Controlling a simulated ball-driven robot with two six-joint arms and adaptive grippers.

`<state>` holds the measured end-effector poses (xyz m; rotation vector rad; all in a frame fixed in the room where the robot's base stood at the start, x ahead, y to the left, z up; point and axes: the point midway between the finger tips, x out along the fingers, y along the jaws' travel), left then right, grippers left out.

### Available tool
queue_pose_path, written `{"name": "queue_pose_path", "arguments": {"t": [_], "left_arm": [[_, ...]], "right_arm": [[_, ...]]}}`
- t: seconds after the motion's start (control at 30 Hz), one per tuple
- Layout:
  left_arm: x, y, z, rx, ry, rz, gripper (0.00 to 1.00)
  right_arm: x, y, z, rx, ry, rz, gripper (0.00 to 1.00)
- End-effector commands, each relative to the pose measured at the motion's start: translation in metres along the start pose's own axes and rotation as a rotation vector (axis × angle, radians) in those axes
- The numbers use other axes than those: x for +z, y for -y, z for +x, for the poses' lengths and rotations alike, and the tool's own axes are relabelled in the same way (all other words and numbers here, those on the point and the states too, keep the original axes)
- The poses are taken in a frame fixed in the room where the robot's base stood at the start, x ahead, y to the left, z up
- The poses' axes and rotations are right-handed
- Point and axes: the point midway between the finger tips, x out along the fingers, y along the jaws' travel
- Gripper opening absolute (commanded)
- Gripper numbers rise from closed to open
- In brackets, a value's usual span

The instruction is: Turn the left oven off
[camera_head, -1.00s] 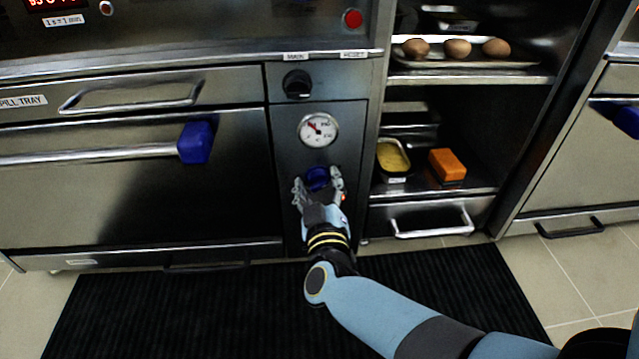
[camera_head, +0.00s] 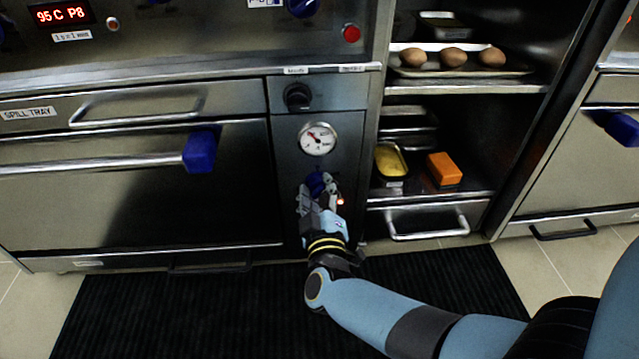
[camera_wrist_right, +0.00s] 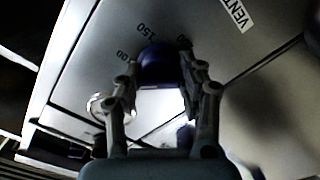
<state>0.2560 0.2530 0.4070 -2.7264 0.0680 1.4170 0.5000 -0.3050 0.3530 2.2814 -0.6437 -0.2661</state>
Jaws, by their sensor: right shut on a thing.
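The left oven (camera_head: 60,215) has a dark steel front with a display (camera_head: 62,14) reading "95 C P8". On its narrow side panel are a black knob (camera_head: 298,96), a round white gauge (camera_head: 318,138) and a blue knob (camera_head: 318,180). My right gripper (camera_head: 318,190) is shut on the blue knob, its fingers on either side. The right wrist view shows the dark blue knob (camera_wrist_right: 160,65) between the fingers, with dial numbers such as 150 around it. My left gripper is out of view.
The oven door's bar handle (camera_head: 90,162) has a blue end (camera_head: 200,151). A red button (camera_head: 352,33) sits above. Shelves at right hold a tray of brown rounded items (camera_head: 452,56), a yellow-filled tin (camera_head: 390,161) and an orange block (camera_head: 444,168). A black mat (camera_head: 200,315) covers the floor.

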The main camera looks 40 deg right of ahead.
Motion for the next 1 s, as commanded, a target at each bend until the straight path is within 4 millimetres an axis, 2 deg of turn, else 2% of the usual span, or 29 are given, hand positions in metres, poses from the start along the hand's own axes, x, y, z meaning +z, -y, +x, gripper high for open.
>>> {"name": "queue_pose_path", "arguments": {"t": [0.03, 0.1, 0.43, 0.7, 1.0], "left_arm": [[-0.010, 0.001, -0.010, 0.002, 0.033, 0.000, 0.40], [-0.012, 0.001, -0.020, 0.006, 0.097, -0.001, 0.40], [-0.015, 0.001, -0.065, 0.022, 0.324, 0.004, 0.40], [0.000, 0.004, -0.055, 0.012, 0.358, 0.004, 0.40], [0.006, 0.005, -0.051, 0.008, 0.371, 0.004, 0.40]], "right_arm": [[-0.004, -0.002, 0.001, -0.001, 0.000, -0.041, 0.06], [-0.004, -0.002, 0.001, -0.002, 0.000, -0.108, 0.06], [-0.002, 0.000, 0.000, -0.002, 0.000, -0.419, 0.06], [0.000, 0.002, -0.001, -0.005, 0.001, -0.626, 0.06], [0.001, 0.003, -0.002, -0.005, 0.001, -0.762, 0.06]]}}
